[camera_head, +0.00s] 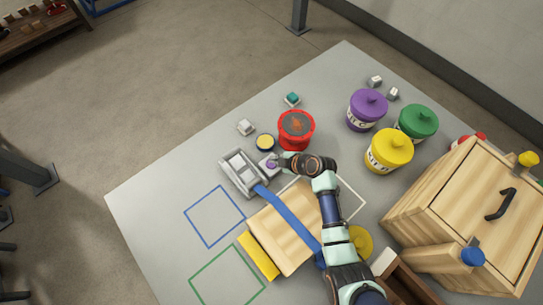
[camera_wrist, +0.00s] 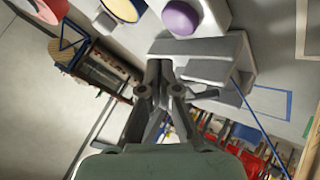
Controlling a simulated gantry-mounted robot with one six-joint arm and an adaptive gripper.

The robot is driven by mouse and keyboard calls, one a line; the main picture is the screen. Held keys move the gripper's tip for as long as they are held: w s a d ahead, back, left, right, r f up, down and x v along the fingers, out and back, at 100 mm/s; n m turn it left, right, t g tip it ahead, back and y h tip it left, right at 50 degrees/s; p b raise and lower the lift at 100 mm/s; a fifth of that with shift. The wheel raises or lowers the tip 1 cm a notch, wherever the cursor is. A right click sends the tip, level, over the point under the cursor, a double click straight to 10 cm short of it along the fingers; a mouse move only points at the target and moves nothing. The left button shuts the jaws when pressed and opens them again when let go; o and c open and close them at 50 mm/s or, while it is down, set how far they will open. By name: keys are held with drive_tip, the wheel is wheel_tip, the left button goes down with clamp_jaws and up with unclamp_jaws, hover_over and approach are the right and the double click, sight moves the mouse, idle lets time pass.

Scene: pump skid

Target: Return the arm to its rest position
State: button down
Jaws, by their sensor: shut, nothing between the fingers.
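My arm reaches in from the lower right in the head view, over a wooden block (camera_head: 285,225). My gripper (camera_head: 283,161) is near the middle of the table, beside a small block with a purple knob (camera_head: 271,164). In the wrist view my gripper (camera_wrist: 159,68) has its fingers together, with nothing held. The purple knob (camera_wrist: 182,18) on its white block is just beyond the fingertips, and a grey metal fixture (camera_wrist: 215,55) lies behind and to the right of them. Whether the fingertips touch the fixture I cannot tell.
A red can (camera_head: 296,130) stands close to my gripper. Purple (camera_head: 367,110), green (camera_head: 416,122) and yellow (camera_head: 388,151) lidded pots stand to the right. A wooden box with a black handle (camera_head: 500,204) is at the right. The table's left side is mostly clear.

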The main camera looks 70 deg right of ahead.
idle(0.7)
drive_tip(key=w+a+r+y+p, duration=0.1)
drive_tip(key=w+a+r+p, duration=0.2)
drive_tip(key=w+a+r, duration=0.5)
drive_tip(key=w+a+r+p, duration=0.2)
drive_tip(key=w+a+r, duration=0.3)
drive_tip(key=a+r, duration=0.45)
drive_tip(key=s+a+r+m+t+y+p, duration=0.1)
drive_tip(key=a+r+m+t+p, duration=0.35)
drive_tip(key=a+r, duration=1.7)
wheel_tip(320, 180, up, 40)
drive_tip(key=s+m+p, duration=0.1)
drive_tip(key=p, duration=3.7)
drive_tip(key=shift+s+d+y, duration=0.15)
drive_tip(key=shift+y, duration=0.15)
drive_tip(key=shift+g, duration=0.25)
